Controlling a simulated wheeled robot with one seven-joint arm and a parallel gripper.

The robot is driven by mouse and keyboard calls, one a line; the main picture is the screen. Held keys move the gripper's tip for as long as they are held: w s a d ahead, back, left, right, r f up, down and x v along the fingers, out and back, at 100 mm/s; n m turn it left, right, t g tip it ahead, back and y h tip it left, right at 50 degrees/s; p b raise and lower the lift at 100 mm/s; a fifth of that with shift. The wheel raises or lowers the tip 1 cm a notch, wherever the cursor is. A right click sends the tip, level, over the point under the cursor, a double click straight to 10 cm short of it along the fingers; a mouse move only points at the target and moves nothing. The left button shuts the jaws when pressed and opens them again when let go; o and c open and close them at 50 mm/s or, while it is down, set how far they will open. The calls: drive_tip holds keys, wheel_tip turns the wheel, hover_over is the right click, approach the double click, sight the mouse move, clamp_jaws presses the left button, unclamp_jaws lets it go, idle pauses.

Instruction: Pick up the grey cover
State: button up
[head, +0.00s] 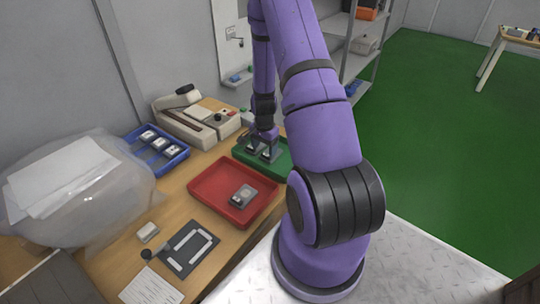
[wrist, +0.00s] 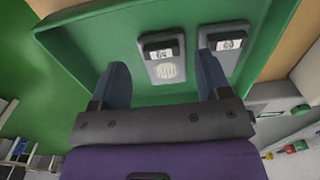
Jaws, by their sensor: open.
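Two grey pieces with dark display windows lie in the green tray. I cannot tell which is the grey cover. My gripper (wrist: 162,62) is open, with nothing held. In the head view my gripper (head: 264,151) is down at the green tray (head: 282,168). Another grey piece (head: 243,195) lies in the red tray (head: 212,187).
A blue tray (head: 172,164) with several small units stands at the back left. A beige machine (head: 187,122) is behind the trays. A black plate (head: 187,248), a white block (head: 148,232) and a paper sheet (head: 150,288) lie in front. A large plastic bag (head: 75,190) fills the left.

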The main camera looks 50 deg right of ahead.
sight(265, 155)
drive_tip(key=shift+d+f, duration=0.1)
drive_tip(key=shift+f, duration=2.5)
drive_tip(key=c, duration=0.6)
